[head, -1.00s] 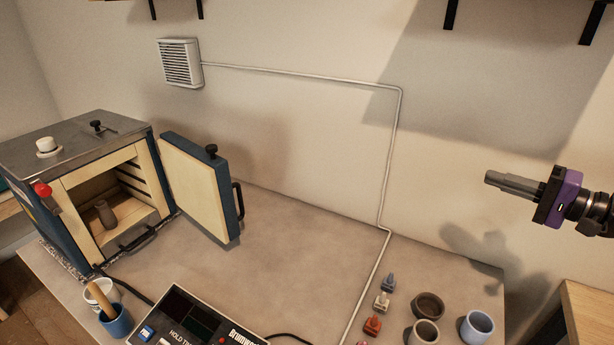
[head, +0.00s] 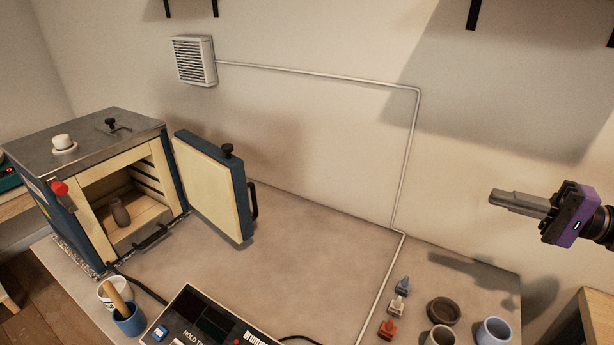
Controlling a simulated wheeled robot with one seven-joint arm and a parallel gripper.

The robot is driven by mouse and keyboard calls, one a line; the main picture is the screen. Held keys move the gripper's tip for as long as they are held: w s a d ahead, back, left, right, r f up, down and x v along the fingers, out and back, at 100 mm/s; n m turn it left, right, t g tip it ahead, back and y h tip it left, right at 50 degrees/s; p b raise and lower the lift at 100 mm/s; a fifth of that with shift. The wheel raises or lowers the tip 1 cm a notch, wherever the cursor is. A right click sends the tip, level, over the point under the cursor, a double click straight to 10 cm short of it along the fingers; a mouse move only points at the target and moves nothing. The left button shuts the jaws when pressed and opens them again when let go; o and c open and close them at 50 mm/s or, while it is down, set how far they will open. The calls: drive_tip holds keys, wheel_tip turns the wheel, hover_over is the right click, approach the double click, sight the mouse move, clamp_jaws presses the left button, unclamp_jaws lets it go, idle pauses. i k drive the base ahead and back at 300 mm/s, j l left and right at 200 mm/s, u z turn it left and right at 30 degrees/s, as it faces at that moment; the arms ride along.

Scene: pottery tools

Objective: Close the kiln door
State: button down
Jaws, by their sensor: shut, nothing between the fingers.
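The kiln (head: 105,195) stands at the left end of the table, a dark blue box with a grey metal top and a cream lining. Its door (head: 212,188) is swung wide open, hinged at the kiln's right front edge. A small brown vase (head: 119,212) stands inside the kiln. My gripper (head: 491,198) is at the far right, shut and empty, pointing left, well apart from the door.
A control box (head: 205,318) stands at the front with a cable to the kiln. Cups with a wooden tool (head: 128,318) stand at front left. The middle of the table (head: 310,250) is clear.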

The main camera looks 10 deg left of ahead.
sight(214, 178)
drive_tip(key=i+j, duration=0.1)
drive_tip(key=j, duration=0.4)
drive_tip(key=i+j, duration=0.1)
drive_tip(key=j, duration=0.4)
drive_tip(key=i+j, duration=0.1)
drive_tip(key=j, duration=0.4)
drive_tip(key=i+j, duration=0.1)
drive_tip(key=j, duration=0.4)
